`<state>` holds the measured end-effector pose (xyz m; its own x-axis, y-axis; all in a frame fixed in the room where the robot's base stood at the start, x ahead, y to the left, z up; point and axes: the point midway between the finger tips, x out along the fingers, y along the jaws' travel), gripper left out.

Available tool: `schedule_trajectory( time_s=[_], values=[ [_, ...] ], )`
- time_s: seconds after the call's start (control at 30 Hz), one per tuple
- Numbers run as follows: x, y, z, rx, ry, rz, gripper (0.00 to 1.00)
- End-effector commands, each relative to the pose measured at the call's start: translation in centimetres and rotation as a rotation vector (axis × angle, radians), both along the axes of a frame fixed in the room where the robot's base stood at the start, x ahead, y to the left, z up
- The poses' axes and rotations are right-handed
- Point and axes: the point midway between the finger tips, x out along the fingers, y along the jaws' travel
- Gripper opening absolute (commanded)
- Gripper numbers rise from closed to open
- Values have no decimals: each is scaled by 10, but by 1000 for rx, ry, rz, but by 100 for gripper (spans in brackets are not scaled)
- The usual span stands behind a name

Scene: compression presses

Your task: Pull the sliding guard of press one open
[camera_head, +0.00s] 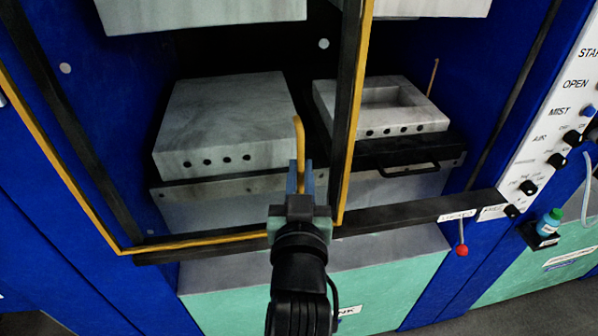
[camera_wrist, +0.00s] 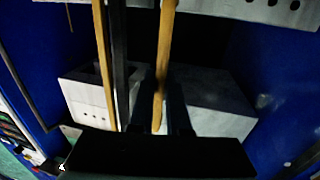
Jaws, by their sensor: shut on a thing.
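The sliding guard of the press shows in the head view as a yellow-edged frame (camera_head: 352,130) with dark bars. It spans the left and middle of the press opening. Its yellow edge also shows in the wrist view (camera_wrist: 106,70). My gripper (camera_head: 301,185) is at the guard's lower part, left of its right upright. It is shut on an upright orange handle bar (camera_head: 299,140). In the wrist view the bar (camera_wrist: 163,60) runs down between my fingers (camera_wrist: 176,118). The fingers partly hide the bar's lower end.
Behind the guard sits a grey mold block (camera_head: 225,120). Right of the guard's upright, a hollowed block (camera_head: 380,105) sits above a black handle (camera_head: 408,170). A red-knobbed lever (camera_head: 461,250), the control panel (camera_head: 545,130) and a small bottle (camera_head: 550,221) are at right.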

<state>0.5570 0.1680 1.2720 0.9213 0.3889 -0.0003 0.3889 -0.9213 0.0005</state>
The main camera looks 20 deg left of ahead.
Motion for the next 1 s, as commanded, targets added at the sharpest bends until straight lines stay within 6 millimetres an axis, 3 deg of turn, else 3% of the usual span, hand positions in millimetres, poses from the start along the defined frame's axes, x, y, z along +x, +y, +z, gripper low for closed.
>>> schedule_trajectory(
  time_s=[0.17,0.2,0.27,0.67,1.0],
  values=[
    [0,-1,-1,0,3,-1,0],
    [0,-1,-1,-1,3,-2,18],
    [0,-1,-1,-1,2,-2,27],
    [-5,-3,-1,0,0,-2,27],
    [-58,-26,-5,1,2,-4,27]
  ],
)
